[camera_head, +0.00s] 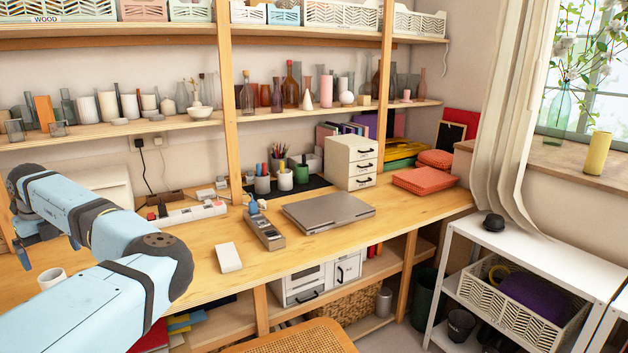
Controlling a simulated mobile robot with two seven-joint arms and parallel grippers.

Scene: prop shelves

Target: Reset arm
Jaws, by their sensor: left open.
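My left arm comes in from the lower left, bent in a light blue and dark grey arc over the left part of the wooden desk. Its left gripper (24,256) is at the far left edge, pointing down above the desk. It is open, and I see nothing between its fingers. Part of it is hidden behind the arm's links. My right arm and gripper are out of view.
A white mug (52,279) stands on the desk near the left gripper. A power strip (187,216), a closed laptop (328,210) and a small drawer box (351,162) are farther right. Shelves with bottles run above the desk. A rattan chair (290,340) is in front.

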